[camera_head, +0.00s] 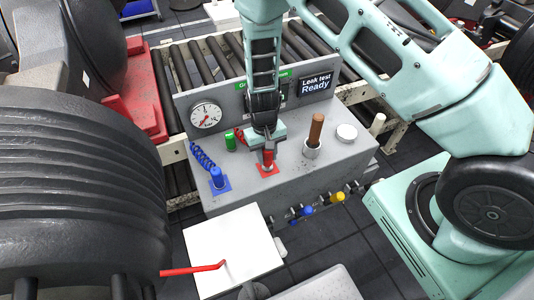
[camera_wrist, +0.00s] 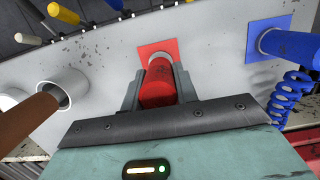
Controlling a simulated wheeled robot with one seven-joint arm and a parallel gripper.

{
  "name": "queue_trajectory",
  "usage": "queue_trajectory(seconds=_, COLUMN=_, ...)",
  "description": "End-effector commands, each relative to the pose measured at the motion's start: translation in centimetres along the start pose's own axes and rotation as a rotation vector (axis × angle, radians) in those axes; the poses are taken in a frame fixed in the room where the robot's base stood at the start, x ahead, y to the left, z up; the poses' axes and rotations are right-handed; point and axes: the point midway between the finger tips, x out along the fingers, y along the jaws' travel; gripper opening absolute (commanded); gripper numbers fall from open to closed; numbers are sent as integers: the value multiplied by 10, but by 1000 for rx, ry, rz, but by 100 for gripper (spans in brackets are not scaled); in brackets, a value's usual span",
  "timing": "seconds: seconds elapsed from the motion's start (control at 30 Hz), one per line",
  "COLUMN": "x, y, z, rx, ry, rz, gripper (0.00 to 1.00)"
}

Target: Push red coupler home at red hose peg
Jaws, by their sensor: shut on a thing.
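The red coupler (camera_wrist: 157,88) is between the fingers of my gripper (camera_wrist: 158,86), which is shut on it. In the wrist view its far end meets a pale metal ring at the red hose peg (camera_wrist: 160,62), over a red square patch. How deep it sits on the peg I cannot tell. In the head view my gripper (camera_head: 267,150) points down at the bench top, with the red coupler (camera_head: 268,157) under it above the red patch (camera_head: 267,170). A red coiled hose (camera_head: 240,136) shows beside the gripper, partly hidden.
A blue coupler (camera_head: 217,178) stands on a blue patch to the left, with a coiled blue hose. A green coupler (camera_head: 230,141) is close behind. A brown handle (camera_head: 316,128) stands in a metal cup to the right. A gauge (camera_head: 205,115) is on the back panel.

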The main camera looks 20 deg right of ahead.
Motion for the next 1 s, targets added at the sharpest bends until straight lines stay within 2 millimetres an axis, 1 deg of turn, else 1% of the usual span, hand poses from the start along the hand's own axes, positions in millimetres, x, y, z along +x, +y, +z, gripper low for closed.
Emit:
queue_trajectory(seconds=0.7, x=21, y=0, z=-3, rx=2, ry=0, rz=0, gripper=4)
queue_trajectory(seconds=0.73, x=20, y=0, z=-3, rx=1, ry=0, rz=0, gripper=32)
queue_trajectory(seconds=0.77, x=20, y=0, z=-3, rx=1, ry=0, rz=0, gripper=40)
queue_trajectory(seconds=0.8, x=20, y=0, z=-3, rx=1, ry=0, rz=0, gripper=51)
queue_trajectory(seconds=0.83, x=20, y=0, z=-3, rx=1, ry=0, rz=0, gripper=55)
queue_trajectory(seconds=1.0, x=20, y=0, z=-3, rx=1, ry=0, rz=0, gripper=55)
